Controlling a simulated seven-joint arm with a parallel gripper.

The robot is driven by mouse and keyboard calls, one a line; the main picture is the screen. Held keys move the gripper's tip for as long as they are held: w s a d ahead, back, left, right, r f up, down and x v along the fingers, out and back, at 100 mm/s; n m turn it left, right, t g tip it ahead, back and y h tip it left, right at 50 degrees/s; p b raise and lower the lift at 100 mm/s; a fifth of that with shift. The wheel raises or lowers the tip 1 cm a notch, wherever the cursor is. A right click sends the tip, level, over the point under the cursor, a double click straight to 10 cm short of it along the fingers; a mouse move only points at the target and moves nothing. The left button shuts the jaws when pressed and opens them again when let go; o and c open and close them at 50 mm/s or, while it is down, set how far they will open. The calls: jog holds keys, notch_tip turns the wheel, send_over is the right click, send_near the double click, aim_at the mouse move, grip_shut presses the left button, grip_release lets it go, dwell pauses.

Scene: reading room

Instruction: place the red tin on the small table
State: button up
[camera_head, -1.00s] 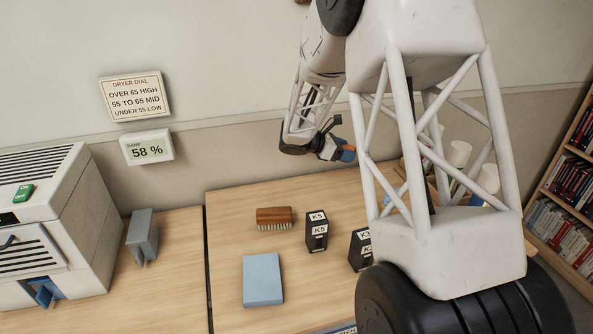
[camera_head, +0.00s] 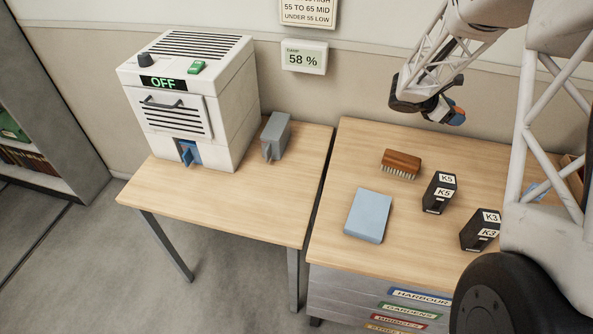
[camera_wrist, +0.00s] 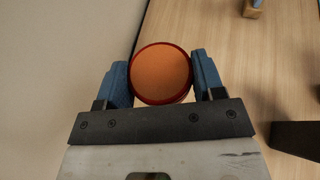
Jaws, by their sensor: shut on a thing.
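The red tin (camera_wrist: 161,73), round with a red rim and an orange end face, is between the two blue fingers of my gripper (camera_wrist: 163,80) in the wrist view. My gripper (camera_head: 452,113) is shut on it.
The dryer (camera_head: 190,105) reads OFF. The grey block (camera_head: 276,136) stands beside it. The right-hand desk (camera_head: 340,255) holds a brush (camera_head: 401,163), a blue block (camera_head: 368,215) and black boxes marked K5 (camera_head: 439,193) and K3 (camera_head: 480,231). A narrow gap separates the tables.

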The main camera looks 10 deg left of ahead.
jog(key=w+a+f+n+t+y, duration=0.1)
jog(key=a+n+t, duration=0.1)
jog(key=a, duration=0.5)
jog(key=w+a+f+n+t+y, duration=0.1)
jog(key=a+f+n+t, duration=0.1)
jog(key=a, duration=0.4)
jog(key=n+t+y, duration=0.5)
jog(key=n+y, duration=0.3)
send_over(306, 155)
notch_tip(306, 155, down, 8)
jog(key=shift+r, duration=0.15)
jog(key=shift+s+d, duration=0.1)
jog(key=shift+f, duration=3.1)
jog(key=shift+f, duration=0.15)
jog(key=shift+f, duration=1.75)
jog(key=shift+f, duration=0.1)
